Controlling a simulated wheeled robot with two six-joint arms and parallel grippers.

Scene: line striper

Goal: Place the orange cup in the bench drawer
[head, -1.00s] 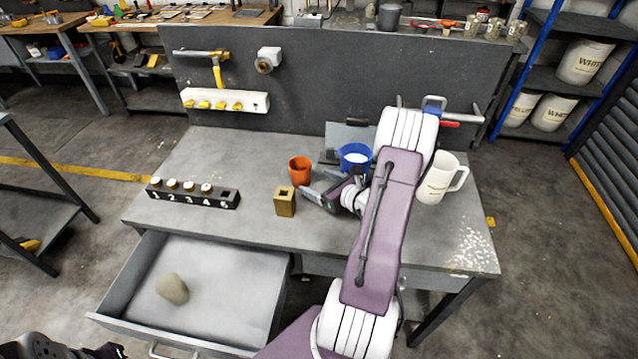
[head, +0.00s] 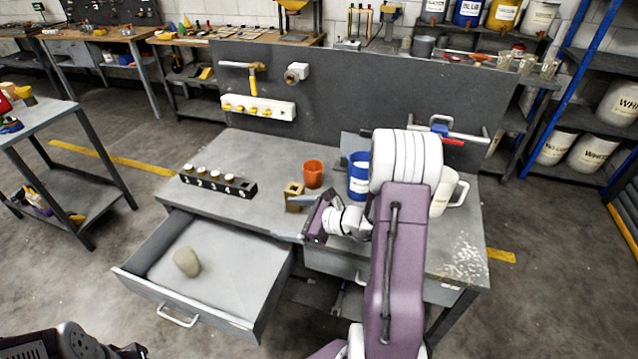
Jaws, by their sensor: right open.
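The orange cup (head: 313,174) stands upright on the grey bench top (head: 262,152), behind a small brass block (head: 293,196). The bench drawer (head: 215,266) is pulled open at the front left, with a beige stone-like lump (head: 186,262) inside. My right gripper (head: 300,221) is open at the bench's front edge, pointing left, nearer to me than the brass block and the cup. It is apart from the cup and holds nothing that I can see. Its far finger is close to the block; I cannot tell whether they touch.
A blue container (head: 358,176) stands right of the cup, and a white mug (head: 441,194) stands behind my right arm. A numbered black rack (head: 217,183) with several white-topped pieces lies at left. The drawer floor around the lump is clear.

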